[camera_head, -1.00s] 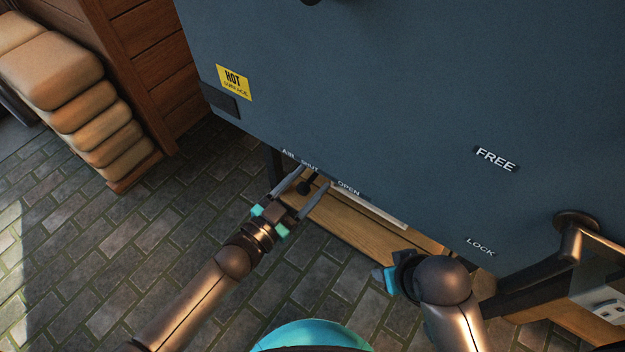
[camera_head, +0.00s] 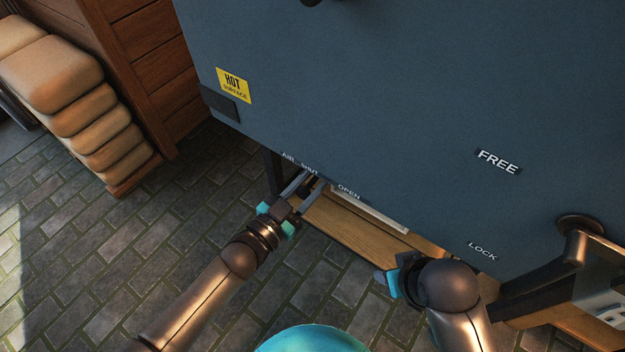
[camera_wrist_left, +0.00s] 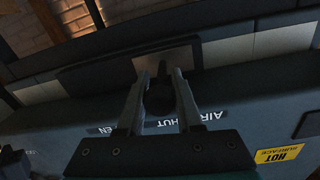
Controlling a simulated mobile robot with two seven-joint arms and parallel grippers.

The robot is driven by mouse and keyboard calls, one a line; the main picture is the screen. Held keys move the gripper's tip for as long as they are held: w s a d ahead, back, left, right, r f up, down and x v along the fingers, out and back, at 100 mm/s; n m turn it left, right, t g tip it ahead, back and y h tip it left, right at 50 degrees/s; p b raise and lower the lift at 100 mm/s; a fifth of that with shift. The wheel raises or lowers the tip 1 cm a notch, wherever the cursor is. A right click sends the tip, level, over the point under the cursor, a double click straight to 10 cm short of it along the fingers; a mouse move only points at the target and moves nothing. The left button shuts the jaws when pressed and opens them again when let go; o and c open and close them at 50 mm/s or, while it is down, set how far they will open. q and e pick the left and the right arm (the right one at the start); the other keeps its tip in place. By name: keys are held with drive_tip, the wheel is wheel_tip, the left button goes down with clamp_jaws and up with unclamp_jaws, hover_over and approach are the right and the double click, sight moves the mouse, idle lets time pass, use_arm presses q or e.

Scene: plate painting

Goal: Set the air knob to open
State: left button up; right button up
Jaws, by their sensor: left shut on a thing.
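The dark air knob (camera_head: 304,190) sits at the lower edge of the blue-grey panel, by the "AIR" and "SHUT" lettering. The "OPEN" label (camera_head: 348,192) is to its right. My left gripper (camera_head: 309,183) is shut on the knob, with one finger on each side. In the left wrist view the round knob (camera_wrist_left: 160,97) sits between the two fingers of my left gripper (camera_wrist_left: 161,85). My right gripper (camera_head: 388,280) is low in the head view, away from the knob, and its fingers are mostly hidden.
The blue-grey panel (camera_head: 400,90) fills the upper right, with a yellow "HOT SURFACE" sticker (camera_head: 234,86) and "FREE" and "LOCK" labels. A wooden board (camera_head: 350,232) lies below it. Stacked tan sacks (camera_head: 95,120) stand at left. The brick floor between is clear.

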use_arm(q)
clamp_jaws()
idle(0.7)
drive_tip(key=s+d+p, duration=0.1)
drive_tip(key=s+d, duration=0.4)
drive_tip(key=d, duration=0.2)
drive_tip(key=shift+s+d, duration=0.15)
drive_tip(key=shift+s, duration=0.1)
use_arm(e)
drive_tip(key=f, duration=0.3)
drive_tip(key=shift+s+f+g, duration=0.15)
drive_tip(key=shift+s+g, duration=0.1)
drive_tip(key=shift+g, duration=0.05)
use_arm(q)
drive_tip(key=shift+f, duration=0.1)
drive_tip(key=o, duration=0.8)
unclamp_jaws()
drive_tip(key=shift+c, duration=0.2)
drive_tip(key=shift+o, duration=0.3)
